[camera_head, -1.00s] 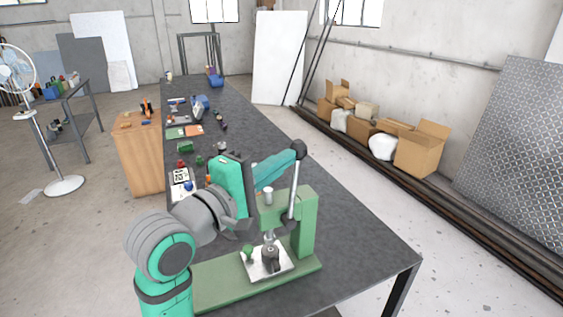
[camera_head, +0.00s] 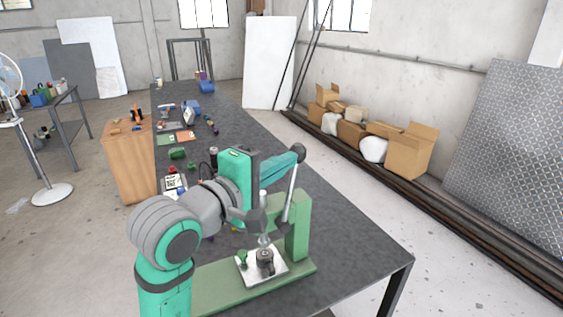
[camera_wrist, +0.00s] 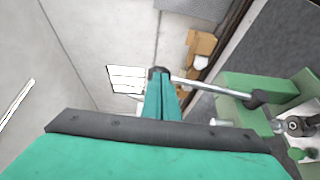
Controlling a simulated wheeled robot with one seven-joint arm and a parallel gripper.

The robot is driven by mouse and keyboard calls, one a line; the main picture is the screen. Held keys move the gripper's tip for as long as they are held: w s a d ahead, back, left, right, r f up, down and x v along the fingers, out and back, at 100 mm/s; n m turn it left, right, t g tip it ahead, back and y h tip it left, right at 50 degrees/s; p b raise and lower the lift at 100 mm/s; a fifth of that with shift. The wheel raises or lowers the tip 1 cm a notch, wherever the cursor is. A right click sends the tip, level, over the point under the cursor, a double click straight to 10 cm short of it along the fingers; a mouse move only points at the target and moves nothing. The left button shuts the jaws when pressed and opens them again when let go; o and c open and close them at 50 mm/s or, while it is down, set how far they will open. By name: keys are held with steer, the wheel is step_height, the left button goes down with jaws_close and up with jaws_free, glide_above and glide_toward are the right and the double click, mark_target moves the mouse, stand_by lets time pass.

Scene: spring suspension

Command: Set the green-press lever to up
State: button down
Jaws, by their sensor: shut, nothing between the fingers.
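The green press (camera_head: 301,228) stands at the near end of the dark workbench, on a long green base (camera_head: 218,284). Its lever (camera_head: 290,192) is a thin silver rod that points up, leaning a little right, with a dark knob (camera_head: 298,152) on top. My gripper (camera_head: 288,160) is shut, with its teal fingers lying at the knob and nothing seen between them. In the wrist view the shut fingers (camera_wrist: 160,92) end at the dark knob, and the lever rod (camera_wrist: 212,88) runs right from there to its dark hub (camera_wrist: 258,99). Whether fingers and knob touch is unclear.
A metal plate (camera_head: 248,270) with a dark fitting lies on the press base. Several small tools and parts lie farther back on the workbench (camera_head: 345,250). The bench top right of the press is clear. Cardboard boxes (camera_head: 408,152) stand along the right wall.

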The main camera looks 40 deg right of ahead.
steer(key=s+a, duration=0.2)
steer(key=a, duration=1.1)
steer(key=shift+a+r, duration=0.25)
steer(key=shift+a, duration=0.15)
steer(key=shift+w, duration=0.1)
